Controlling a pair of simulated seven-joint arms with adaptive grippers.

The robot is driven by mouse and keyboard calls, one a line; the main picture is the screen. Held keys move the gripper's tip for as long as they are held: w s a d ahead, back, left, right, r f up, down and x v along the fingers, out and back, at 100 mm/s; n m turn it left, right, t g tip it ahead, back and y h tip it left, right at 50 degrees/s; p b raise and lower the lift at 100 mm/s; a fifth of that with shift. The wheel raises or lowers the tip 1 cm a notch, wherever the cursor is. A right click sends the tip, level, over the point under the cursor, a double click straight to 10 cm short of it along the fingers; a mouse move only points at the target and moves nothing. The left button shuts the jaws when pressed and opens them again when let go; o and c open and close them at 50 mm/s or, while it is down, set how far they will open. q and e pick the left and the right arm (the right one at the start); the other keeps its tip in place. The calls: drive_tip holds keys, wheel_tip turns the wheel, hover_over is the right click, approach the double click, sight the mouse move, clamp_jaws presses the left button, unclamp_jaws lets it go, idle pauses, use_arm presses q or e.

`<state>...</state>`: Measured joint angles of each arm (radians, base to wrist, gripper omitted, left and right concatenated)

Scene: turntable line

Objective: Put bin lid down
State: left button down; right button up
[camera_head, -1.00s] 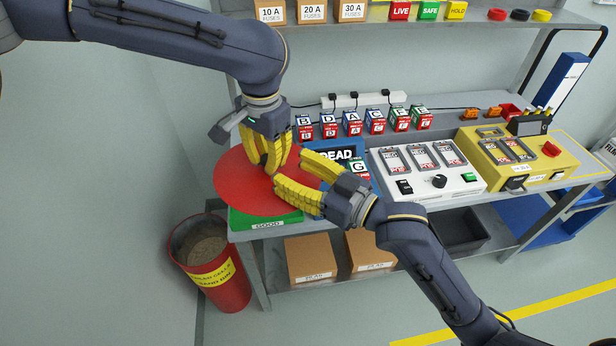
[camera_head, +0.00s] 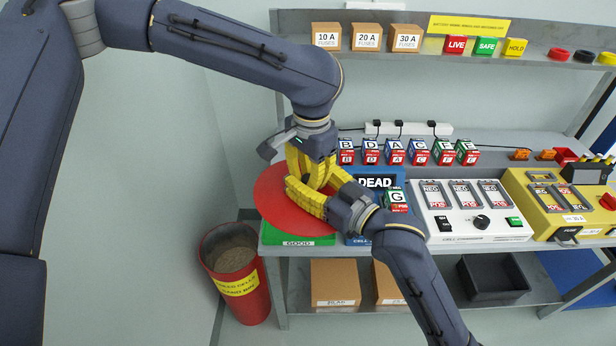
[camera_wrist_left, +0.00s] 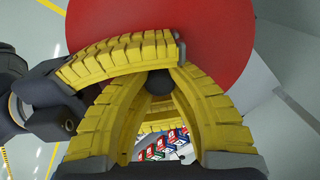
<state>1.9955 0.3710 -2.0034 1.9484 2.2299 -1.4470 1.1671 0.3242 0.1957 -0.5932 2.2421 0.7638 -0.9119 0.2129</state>
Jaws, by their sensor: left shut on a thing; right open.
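The bin lid (camera_head: 270,207) is a flat red disc over the left end of the bench, partly covering the green GOOD tray (camera_head: 297,240). My left gripper (camera_head: 317,183) is above the disc, shut on its dark round knob (camera_wrist_left: 160,83). The lid also fills the top of the left wrist view (camera_wrist_left: 205,35). My right gripper (camera_head: 308,187) is open beside the left fingers, overlapping them in the head view. Whether the two grippers touch, I cannot tell. The red sand bin (camera_head: 247,300) stands open on the floor at the bench's left, sand (camera_head: 230,258) showing inside.
A blue DEAD tray (camera_head: 376,183) with a battery cell (camera_head: 397,197) is right of the lid. Several cells line the bench back. Cardboard boxes (camera_head: 335,280) sit on the lower shelf. Floor around the bin looks clear.

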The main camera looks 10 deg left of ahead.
clamp_jaws()
unclamp_jaws()
idle(0.4)
